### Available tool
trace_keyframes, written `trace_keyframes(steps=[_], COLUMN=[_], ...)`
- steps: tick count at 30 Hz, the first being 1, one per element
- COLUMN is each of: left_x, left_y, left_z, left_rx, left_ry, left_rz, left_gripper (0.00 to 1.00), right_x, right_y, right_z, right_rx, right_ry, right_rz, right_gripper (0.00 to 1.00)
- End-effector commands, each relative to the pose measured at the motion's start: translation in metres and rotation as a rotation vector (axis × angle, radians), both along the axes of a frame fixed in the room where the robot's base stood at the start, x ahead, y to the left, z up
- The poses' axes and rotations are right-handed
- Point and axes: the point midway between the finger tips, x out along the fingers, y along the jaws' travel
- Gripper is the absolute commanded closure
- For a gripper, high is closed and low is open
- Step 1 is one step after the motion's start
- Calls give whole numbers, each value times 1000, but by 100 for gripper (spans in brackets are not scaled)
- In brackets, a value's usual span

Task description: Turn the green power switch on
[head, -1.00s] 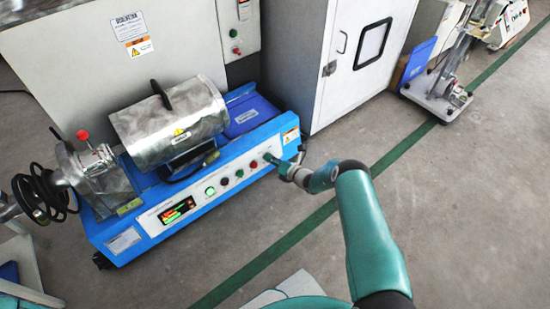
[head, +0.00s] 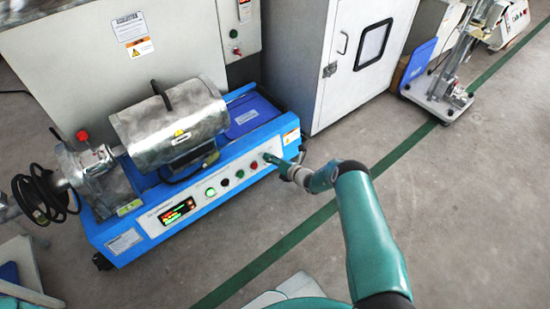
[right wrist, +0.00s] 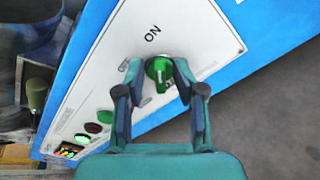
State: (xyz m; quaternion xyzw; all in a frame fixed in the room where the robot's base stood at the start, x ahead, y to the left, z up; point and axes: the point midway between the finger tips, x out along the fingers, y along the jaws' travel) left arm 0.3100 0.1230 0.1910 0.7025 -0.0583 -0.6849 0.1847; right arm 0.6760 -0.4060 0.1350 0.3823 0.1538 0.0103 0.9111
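The green power switch (right wrist: 159,72) is a round knob with a raised grip, on a white panel (right wrist: 190,25) marked "ON". My right gripper (right wrist: 157,76) is at the knob, with one finger on each side. The fingers are apart; the right fingertip is very close to the knob and a narrow gap shows at the left. I cannot tell if either one touches. In the head view the right gripper (head: 277,162) reaches the right end of the blue machine's front panel and largely hides the switch. My left gripper is not in view.
The blue test machine (head: 232,153) carries a metal cylinder (head: 175,125), a lit display (head: 177,211) and several buttons.

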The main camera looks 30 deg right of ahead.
Motion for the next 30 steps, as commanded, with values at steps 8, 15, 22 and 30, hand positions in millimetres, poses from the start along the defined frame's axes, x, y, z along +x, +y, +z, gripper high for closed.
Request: trace_keyframes(steps=[8,15,22,30], left_x=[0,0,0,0], left_y=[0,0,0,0], left_z=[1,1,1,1], left_rx=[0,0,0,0], left_ry=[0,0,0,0], left_rz=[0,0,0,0], left_gripper=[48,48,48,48], right_x=[-10,-41,-82,-111], right_y=[-1,-6,-13,-16], right_z=[0,10,22,31], right_rx=[3,2,2,1], right_ry=[5,5,4,1], right_rz=[1,0,-1,-1], right_gripper=[64,64,64,64])
